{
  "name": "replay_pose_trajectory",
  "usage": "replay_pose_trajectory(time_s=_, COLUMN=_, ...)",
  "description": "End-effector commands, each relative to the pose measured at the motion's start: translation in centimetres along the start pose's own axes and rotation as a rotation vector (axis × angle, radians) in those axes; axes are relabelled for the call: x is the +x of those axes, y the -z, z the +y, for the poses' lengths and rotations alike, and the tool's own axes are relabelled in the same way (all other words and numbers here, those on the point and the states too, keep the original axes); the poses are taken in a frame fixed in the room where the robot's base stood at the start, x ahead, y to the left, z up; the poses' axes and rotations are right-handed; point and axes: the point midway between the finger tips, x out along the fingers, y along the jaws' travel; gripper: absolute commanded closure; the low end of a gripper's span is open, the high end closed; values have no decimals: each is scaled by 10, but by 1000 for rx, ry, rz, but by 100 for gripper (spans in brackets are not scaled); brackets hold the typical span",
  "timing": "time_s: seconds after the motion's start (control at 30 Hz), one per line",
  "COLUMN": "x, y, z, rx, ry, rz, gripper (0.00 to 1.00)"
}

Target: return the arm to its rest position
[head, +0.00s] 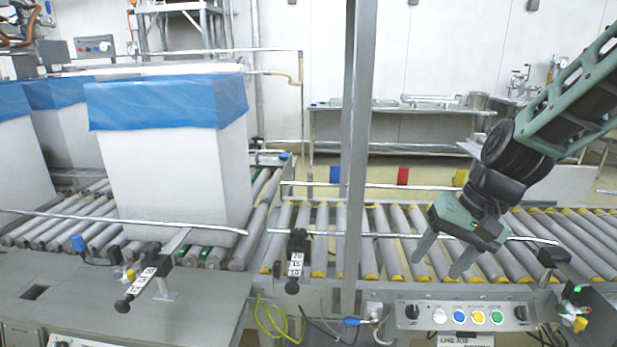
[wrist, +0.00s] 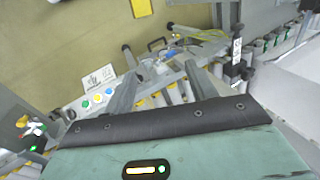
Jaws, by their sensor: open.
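My gripper (head: 437,262) hangs at the right in the head view, its two grey fingers pointing down and spread apart with nothing between them. It is in front of and above the roller conveyor (head: 520,262), near the control panel with coloured buttons (head: 466,316). My arm reaches in from the upper right. In the wrist view my gripper (wrist: 158,75) also shows two parted, empty fingers, with the panel (wrist: 97,98) beyond the left finger. Whether the fingers touch anything cannot be told, but they look clear.
A large white box with a blue liner (head: 165,105) stands on the left rollers, with more lined boxes behind it. A grey upright post (head: 357,150) stands between the box and my gripper. Guide rails (head: 400,236) run along the conveyor. A bench (head: 410,112) stands at the back wall.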

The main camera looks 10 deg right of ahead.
Motion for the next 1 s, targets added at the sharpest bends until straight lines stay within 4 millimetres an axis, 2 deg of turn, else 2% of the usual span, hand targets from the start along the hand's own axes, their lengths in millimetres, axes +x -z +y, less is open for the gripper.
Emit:
replay_pose_trajectory(time_s=0.03, x=-12, y=-18, z=-21, rx=-75, ry=-16, rz=-22, gripper=44)
replay_pose_trajectory(time_s=0.1, x=-23, y=-50, z=-46, rx=-204, ry=-48, rz=-59, gripper=44)
replay_pose_trajectory(time_s=0.2, x=-39, y=-104, z=-77, rx=-426, ry=-107, rz=-111, gripper=44)
replay_pose_trajectory(time_s=0.3, x=-55, y=-153, z=-93, rx=-635, ry=-164, rz=-146, gripper=44)
replay_pose_trajectory(time_s=0.43, x=-71, y=-197, z=-99, rx=-844, ry=-221, rz=-170, gripper=44)
replay_pose_trajectory(time_s=0.5, x=-75, y=-210, z=-98, rx=-915, ry=-241, rz=-175, gripper=44)
replay_pose_trajectory(time_s=0.6, x=-77, y=-220, z=-98, rx=-969, ry=-255, rz=-177, gripper=44)
replay_pose_trajectory(time_s=1.0, x=-77, y=-221, z=-97, rx=-975, ry=-257, rz=-178, gripper=44)
